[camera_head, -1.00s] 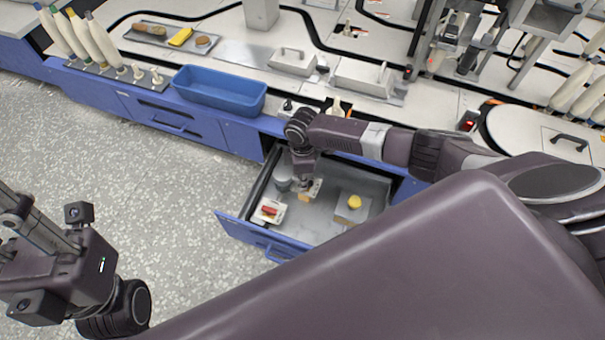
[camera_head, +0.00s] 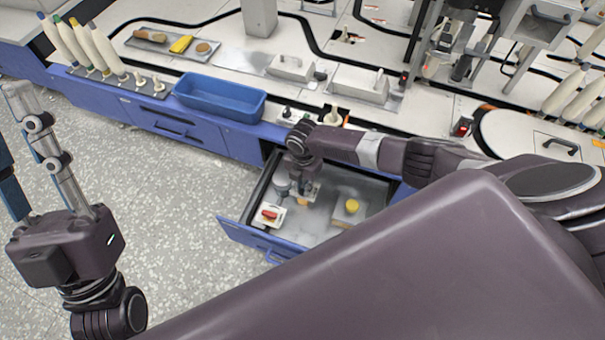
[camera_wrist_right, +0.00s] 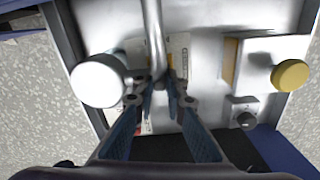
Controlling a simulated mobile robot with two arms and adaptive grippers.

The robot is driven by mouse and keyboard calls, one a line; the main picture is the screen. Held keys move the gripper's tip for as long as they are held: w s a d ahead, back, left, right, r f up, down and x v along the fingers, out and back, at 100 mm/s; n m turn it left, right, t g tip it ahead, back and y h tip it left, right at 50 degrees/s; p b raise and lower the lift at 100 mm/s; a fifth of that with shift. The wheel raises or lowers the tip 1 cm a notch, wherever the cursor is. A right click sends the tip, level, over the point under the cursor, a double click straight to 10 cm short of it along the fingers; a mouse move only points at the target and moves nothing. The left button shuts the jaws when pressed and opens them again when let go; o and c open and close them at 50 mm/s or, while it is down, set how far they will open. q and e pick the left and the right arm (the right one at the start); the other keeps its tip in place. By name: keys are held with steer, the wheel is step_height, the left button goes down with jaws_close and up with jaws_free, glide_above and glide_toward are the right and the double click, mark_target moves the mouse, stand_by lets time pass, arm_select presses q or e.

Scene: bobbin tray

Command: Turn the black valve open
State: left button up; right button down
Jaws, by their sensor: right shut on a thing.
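My right gripper (camera_head: 301,180) is down inside the open drawer (camera_head: 318,226). In the right wrist view its fingertips (camera_wrist_right: 162,90) are closed on a small dark part, which I take to be the black valve (camera_wrist_right: 158,78). The fingers hide most of it, so its angle is unclear. A metal bar (camera_wrist_right: 153,38) runs up from this spot in the picture. My left gripper (camera_head: 42,145) is over the floor at the far left, away from the drawer; its fingers are partly cut off by the frame edge.
The drawer also holds a grey cylinder (camera_head: 282,186), a red handle (camera_head: 269,214) on a white base and a yellow knob (camera_head: 352,205) on a block. A small black knob (camera_wrist_right: 244,119) sits lower right in the wrist view. A blue bin (camera_head: 220,98) stands on the counter.

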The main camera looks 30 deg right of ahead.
steer(key=shift+n, duration=1)
steer(key=shift+d, duration=0.1)
steer(key=c, duration=2)
jaws_free()
steer(key=shift+o, duration=0.2)
steer(key=shift+r, duration=0.15)
step_height(320, 180, up, 12)
steer(key=shift+s, duration=0.1)
